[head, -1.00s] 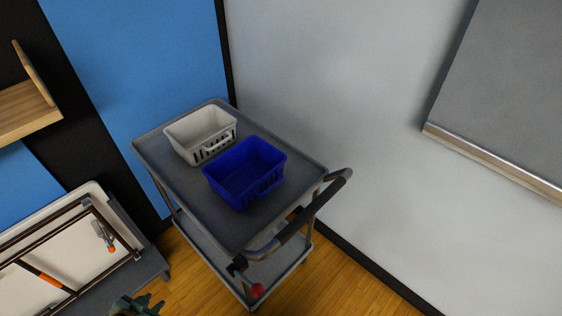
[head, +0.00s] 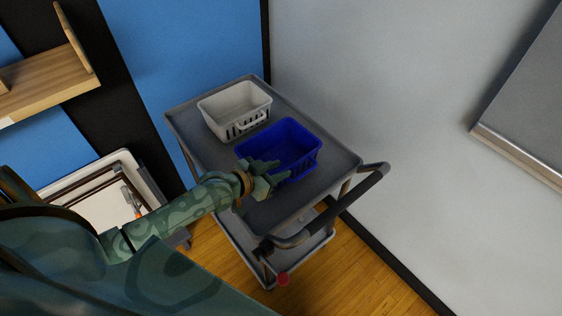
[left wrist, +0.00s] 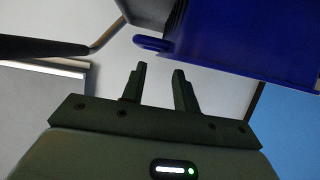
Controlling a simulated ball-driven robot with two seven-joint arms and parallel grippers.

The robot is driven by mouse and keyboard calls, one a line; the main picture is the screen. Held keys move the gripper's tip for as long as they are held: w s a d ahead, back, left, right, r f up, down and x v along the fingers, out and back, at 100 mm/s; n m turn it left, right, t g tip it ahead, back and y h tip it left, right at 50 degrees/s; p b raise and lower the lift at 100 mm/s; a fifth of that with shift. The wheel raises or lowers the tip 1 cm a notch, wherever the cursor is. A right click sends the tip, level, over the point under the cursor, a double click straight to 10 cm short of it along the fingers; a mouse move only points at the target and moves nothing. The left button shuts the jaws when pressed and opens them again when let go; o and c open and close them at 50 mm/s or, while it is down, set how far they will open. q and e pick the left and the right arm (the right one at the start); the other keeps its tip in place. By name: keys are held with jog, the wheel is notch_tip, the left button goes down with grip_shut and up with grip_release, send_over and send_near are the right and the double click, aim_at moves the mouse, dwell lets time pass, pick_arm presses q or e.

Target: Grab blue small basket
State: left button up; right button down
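The small blue basket (head: 290,145) stands on the top shelf of a grey cart in the head view. Its blue wall also shows at the upper right of the left wrist view (left wrist: 245,42). My left gripper (head: 272,175) is at the near left side of the basket in the head view, covering part of its wall. In the left wrist view the two fingers (left wrist: 159,78) are apart with nothing between them, and a tab of the basket lies just beyond the tips. Whether they touch the basket is unclear. My right gripper is not in view.
A white basket (head: 233,108) stands behind and left of the blue one on the cart (head: 325,178). The cart's handle (head: 345,205) sticks out at the right. A wooden shelf (head: 50,75) is at the left, and walls rise behind.

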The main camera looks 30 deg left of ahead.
aim_at(292, 165)
pick_arm(q)
jog(key=x, duration=0.1)
jog(key=b+x, duration=0.1)
jog(key=x, duration=0.1)
jog(key=b+x, duration=0.1)
jog(key=x, duration=0.1)
jog(key=shift+w+a+f, duration=0.15)
jog(key=shift+a+f, duration=0.1)
jog(key=shift+f, duration=0.1)
jog(key=shift+w+d, duration=0.15)
jog(key=shift+w, duration=0.15)
jog(key=shift+s, duration=0.1)
grip_shut()
dwell(0.7)
